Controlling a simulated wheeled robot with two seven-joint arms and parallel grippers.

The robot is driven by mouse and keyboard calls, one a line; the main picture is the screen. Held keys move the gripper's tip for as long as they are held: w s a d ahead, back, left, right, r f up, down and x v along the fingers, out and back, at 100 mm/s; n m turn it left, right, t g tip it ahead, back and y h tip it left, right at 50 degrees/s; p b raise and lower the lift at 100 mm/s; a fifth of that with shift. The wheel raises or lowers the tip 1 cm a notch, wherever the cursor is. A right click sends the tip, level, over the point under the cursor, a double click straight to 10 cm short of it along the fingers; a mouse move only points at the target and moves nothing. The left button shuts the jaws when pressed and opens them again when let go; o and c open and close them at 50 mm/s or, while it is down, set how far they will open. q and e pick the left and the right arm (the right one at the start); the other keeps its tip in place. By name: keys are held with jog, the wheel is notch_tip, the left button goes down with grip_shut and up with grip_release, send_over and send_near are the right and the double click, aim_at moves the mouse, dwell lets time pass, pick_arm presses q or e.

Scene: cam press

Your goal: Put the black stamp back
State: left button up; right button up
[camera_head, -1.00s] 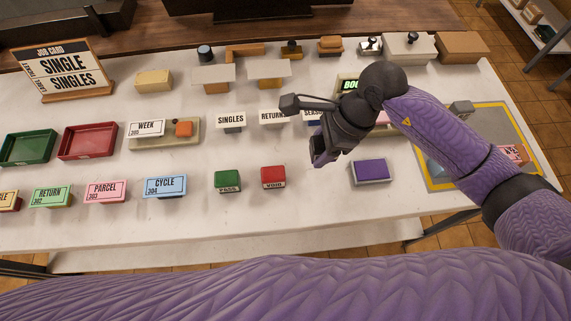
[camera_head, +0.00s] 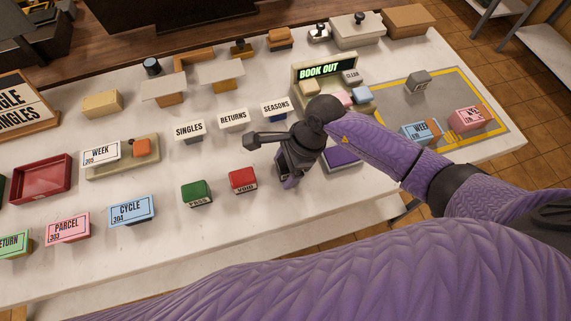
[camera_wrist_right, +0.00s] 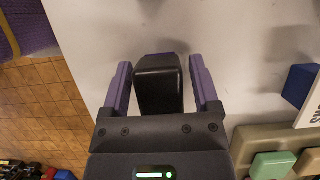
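My right gripper (camera_head: 290,182) points down at the counter, just right of the red VOID stamp (camera_head: 243,180) and left of the purple ink pad (camera_head: 343,159). In the right wrist view, the black stamp (camera_wrist_right: 160,84) sits between the two purple fingers (camera_wrist_right: 160,75), with a narrow gap on each side. The fingers look open around it. A thin purple strip shows at its far end. In the head view the stamp is hidden by the gripper. The green PASS stamp (camera_head: 196,193) stands left of VOID. My left gripper is out of view.
Behind the gripper stand the RETURNS (camera_head: 233,119) and SEASONS (camera_head: 276,107) signs. The BOOK OUT machine (camera_head: 325,70) is at the back right, beside a grey mat with a yellow border (camera_head: 495,127). The CYCLE ticket block (camera_head: 131,210) is at the left. The counter's front strip is clear.

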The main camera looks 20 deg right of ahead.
jog(key=shift+o, duration=0.3)
jog(key=shift+r, duration=0.3)
jog(key=p+v, duration=0.2)
jog(key=v, duration=1)
jog(key=shift+f, duration=0.1)
